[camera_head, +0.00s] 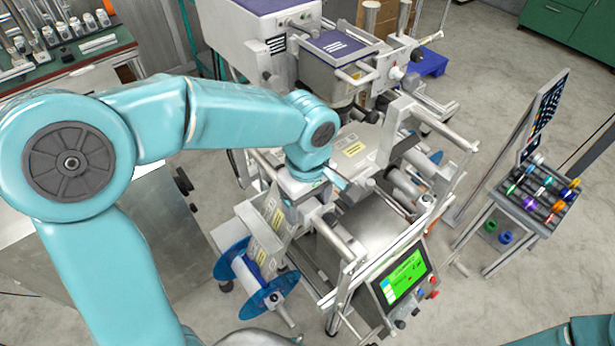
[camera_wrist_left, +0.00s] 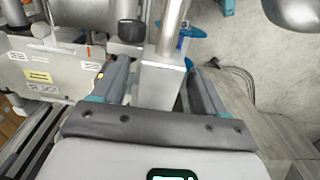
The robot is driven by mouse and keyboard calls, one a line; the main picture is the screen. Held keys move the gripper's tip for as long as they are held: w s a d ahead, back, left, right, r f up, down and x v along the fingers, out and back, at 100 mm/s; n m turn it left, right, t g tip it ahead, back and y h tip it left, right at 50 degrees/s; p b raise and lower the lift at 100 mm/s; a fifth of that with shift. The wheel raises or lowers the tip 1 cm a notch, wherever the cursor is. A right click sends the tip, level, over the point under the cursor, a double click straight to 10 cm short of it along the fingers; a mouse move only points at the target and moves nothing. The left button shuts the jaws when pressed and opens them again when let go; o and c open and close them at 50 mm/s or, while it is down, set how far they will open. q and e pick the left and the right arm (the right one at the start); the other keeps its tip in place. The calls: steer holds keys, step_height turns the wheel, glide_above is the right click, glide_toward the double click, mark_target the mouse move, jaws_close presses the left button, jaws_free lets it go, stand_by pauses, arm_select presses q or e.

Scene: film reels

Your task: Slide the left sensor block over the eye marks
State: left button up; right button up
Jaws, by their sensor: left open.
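My left gripper (camera_wrist_left: 156,70) is open in the left wrist view, with its two dark fingers on either side of a pale grey block (camera_wrist_left: 158,82). This may be the left sensor block; I cannot tell whether the fingers touch it. In the head view my left wrist hangs over the machine's middle and hides much of the gripper. A printed film web (camera_head: 262,243) runs down below the wrist to a blue-flanged reel (camera_head: 232,258). The eye marks are too small to make out. My right gripper is out of view.
A control panel with a green screen (camera_head: 405,276) stands at the machine's front right. Steel rollers and frame bars crowd the wrist. A small rack with coloured spools (camera_head: 541,190) stands at the right. A green-topped bench (camera_head: 70,55) is at the upper left. Open floor lies between machine and rack.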

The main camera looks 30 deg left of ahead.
arm_select(q)
step_height(320, 180, up, 15)
steer(key=shift+s, duration=0.1)
stand_by(0.7)
